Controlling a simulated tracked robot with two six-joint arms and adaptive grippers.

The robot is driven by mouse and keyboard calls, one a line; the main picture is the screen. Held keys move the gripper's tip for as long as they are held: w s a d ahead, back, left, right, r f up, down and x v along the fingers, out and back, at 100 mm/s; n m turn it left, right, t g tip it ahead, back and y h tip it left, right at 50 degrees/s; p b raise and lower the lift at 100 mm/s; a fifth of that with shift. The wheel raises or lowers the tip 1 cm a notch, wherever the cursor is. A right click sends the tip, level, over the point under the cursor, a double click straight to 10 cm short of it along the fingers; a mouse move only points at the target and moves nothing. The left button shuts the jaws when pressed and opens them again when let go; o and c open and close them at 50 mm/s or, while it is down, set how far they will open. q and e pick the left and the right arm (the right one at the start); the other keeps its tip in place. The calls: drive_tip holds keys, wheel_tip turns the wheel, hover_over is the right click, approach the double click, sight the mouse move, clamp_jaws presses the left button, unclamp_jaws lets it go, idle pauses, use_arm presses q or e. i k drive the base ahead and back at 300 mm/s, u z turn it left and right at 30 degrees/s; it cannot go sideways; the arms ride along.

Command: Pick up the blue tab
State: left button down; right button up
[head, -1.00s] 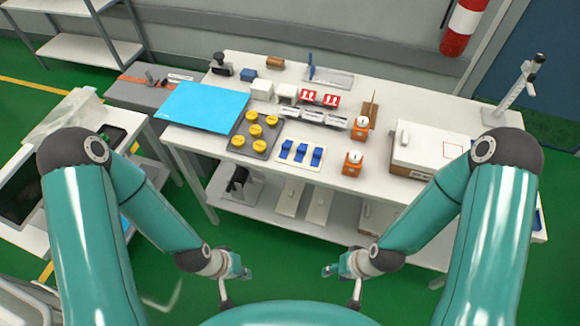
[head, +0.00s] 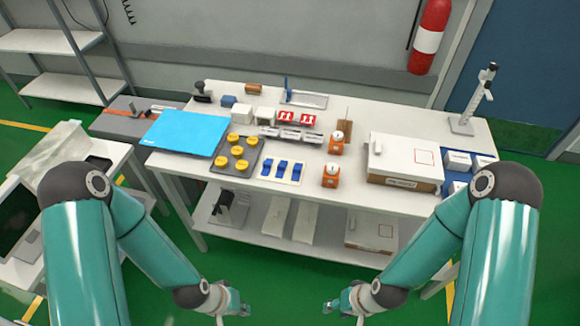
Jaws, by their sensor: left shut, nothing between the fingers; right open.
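Several blue tabs (head: 282,167) stand in a row on a small white plate (head: 266,179) near the front edge of the white table. My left gripper (head: 242,309) is low in front of the table, apart from the tabs, shut and empty. My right gripper (head: 330,308) is to its right, also low in front of the table, open and empty. Both grippers are well below and nearer than the tabs. Their fingers are small in the view.
Left of the tabs is a dark tray (head: 222,165) with yellow knobs, then a blue sheet (head: 186,133). Right are orange devices (head: 331,176) and a white box (head: 403,162). A lower shelf (head: 270,235) holds more items. Green floor lies in front.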

sight(297, 168)
drive_tip(key=i, duration=0.85)
drive_tip(key=u, duration=0.2)
drive_tip(key=k, duration=0.95)
drive_tip(key=z, duration=0.2)
drive_tip(key=i, duration=0.95)
drive_tip(key=u, duration=0.05)
